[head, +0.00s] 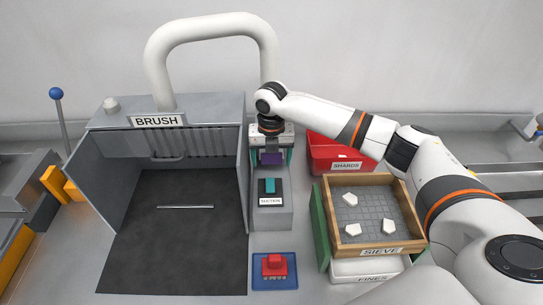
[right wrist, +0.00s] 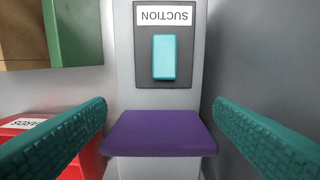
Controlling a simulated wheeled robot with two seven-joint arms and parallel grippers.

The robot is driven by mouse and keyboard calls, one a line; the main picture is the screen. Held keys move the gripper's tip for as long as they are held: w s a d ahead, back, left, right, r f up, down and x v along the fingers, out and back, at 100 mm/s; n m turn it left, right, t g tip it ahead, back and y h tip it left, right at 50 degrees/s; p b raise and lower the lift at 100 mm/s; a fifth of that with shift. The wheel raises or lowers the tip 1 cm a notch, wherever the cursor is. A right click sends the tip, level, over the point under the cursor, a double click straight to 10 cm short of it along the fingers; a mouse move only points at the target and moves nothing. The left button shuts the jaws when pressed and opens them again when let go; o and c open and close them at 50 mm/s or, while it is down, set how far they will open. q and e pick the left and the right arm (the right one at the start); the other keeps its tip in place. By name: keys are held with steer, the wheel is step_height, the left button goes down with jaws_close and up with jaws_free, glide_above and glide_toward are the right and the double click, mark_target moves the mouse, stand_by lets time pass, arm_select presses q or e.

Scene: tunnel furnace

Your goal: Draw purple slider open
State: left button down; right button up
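The purple slider (right wrist: 160,134) sticks out from a grey column in the right wrist view, near the bottom middle. In the head view the purple slider (head: 271,158) shows just below my right gripper (head: 271,155). In the right wrist view the two teal fingers of my right gripper (right wrist: 160,135) stand wide apart, one on each side of the slider, with nothing between them touching it that I can see. The tips point at the column. My left gripper is not in view.
A teal switch (head: 270,186) labelled SUCTION sits in front of the slider. The BRUSH booth (head: 166,110) stands at left, with a red button (head: 274,264) on a blue plate in front. The SIEVE tray (head: 417,238) and red SHARDS bin (head: 345,153) are at right.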

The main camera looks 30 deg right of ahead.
steer(key=shift+w+r, duration=0.1)
steer(key=shift+r, duration=0.1)
step_height(320, 180, up, 12)
steer(key=b, duration=0.2)
steer(key=shift+f, duration=0.15)
stand_by(0.4)
